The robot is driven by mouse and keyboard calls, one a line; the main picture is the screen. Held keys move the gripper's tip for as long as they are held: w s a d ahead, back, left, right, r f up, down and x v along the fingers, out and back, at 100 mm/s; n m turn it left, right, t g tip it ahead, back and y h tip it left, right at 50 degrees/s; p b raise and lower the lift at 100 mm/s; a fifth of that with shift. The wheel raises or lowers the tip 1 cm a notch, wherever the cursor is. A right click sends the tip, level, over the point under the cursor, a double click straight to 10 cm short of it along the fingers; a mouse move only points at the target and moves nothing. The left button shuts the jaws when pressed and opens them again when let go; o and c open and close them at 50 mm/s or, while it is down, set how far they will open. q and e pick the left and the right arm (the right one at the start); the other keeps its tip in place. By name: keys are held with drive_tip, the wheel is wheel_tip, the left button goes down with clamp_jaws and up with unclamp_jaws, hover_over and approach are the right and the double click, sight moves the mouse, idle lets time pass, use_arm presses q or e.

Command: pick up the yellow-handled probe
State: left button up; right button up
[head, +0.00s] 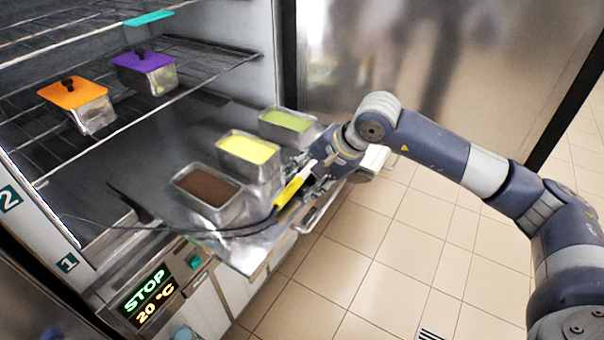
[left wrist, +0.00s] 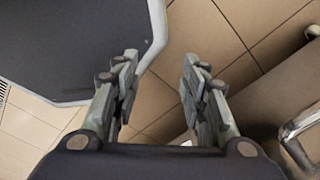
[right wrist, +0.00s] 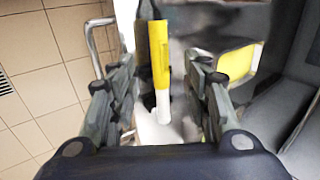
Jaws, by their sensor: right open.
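The yellow-handled probe (head: 293,186) lies at the front edge of the shelf with the food tins, and a dark cable runs left from it into the cabinet. My right gripper (head: 308,179) is at the probe's right end, partly hidden by its own wrist. In the right wrist view the yellow handle with its white end (right wrist: 160,55) shows between the two open fingers (right wrist: 157,90), with gaps on both sides. Whether the fingers touch it cannot be told. My left gripper (left wrist: 160,75) is open and empty above the tiled floor; it is outside the head view.
Tins with brown (head: 207,189), yellow (head: 248,150) and green (head: 287,122) contents stand close behind the probe. Orange-lidded (head: 76,97) and purple-lidded (head: 145,64) tins sit on the wire rack above. A control panel (head: 148,295) is below. Open floor (head: 380,255) lies to the right.

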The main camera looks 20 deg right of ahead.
sight(289, 191)
drive_tip(key=shift+p+x, duration=0.45)
drive_tip(key=shift+x, duration=0.6)
drive_tip(key=p+x, duration=0.2)
drive_tip(key=x, duration=0.2)
drive_tip(key=shift+s+a, duration=0.1)
drive_tip(key=shift+a, duration=0.05)
drive_tip(key=shift+f, duration=0.2)
clamp_jaws()
use_arm(q)
drive_tip(key=r, duration=0.1)
drive_tip(key=w+r, duration=0.1)
drive_tip(key=r, duration=0.1)
drive_tip(key=shift+w+a+r, duration=0.2)
drive_tip(key=shift+r, duration=0.05)
